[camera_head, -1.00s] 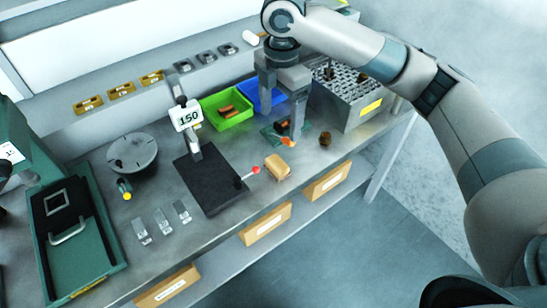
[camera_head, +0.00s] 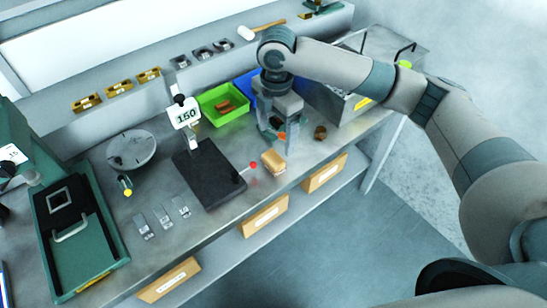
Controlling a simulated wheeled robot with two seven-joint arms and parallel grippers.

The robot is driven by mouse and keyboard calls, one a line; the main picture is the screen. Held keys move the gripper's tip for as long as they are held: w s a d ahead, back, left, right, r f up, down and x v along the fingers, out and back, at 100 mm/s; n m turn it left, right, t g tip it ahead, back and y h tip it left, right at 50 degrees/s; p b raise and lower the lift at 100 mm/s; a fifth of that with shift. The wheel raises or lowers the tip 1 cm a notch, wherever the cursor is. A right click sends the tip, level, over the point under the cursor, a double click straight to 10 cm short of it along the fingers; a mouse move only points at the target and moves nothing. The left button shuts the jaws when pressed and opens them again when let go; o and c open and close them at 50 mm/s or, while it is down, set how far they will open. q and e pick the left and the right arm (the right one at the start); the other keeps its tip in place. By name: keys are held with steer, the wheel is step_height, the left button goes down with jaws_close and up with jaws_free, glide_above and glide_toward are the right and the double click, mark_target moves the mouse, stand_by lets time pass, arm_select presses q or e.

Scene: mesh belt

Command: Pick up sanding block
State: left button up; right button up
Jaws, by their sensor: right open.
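The sanding block, a small tan block with a paler lower layer (camera_head: 273,162), lies on the grey bench near its front edge. My right gripper (camera_head: 275,145) points down just behind the block and slightly above it in the picture. It is open with nothing seen between its fingers. I cannot tell its exact height over the bench or whether it touches the block. My left gripper is out of view.
A black-based stand with a 150 sign (camera_head: 185,113) and a red-tipped lever (camera_head: 252,166) are left of the block. A small brown lump (camera_head: 320,132) sits to its right. A green bin (camera_head: 222,106) and a blue bin (camera_head: 243,86) are behind.

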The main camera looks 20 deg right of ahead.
mark_target(273, 157)
step_height(273, 157, down, 4)
steer(key=shift+r+p, duration=0.1)
steer(key=shift+p, duration=0.45)
steer(key=shift+f, duration=0.5)
steer(key=shift+a+f+p, duration=0.15)
steer(key=shift+f+p, duration=0.25)
steer(key=shift+p, duration=0.15)
steer(key=f+p, duration=0.1)
steer(key=f, duration=0.1)
steer(key=f+p, duration=0.1)
steer(key=shift+s+a+f, duration=0.1)
steer(key=shift+a+f, duration=0.1)
steer(key=shift+f, duration=0.5)
steer(key=c, duration=1.2)
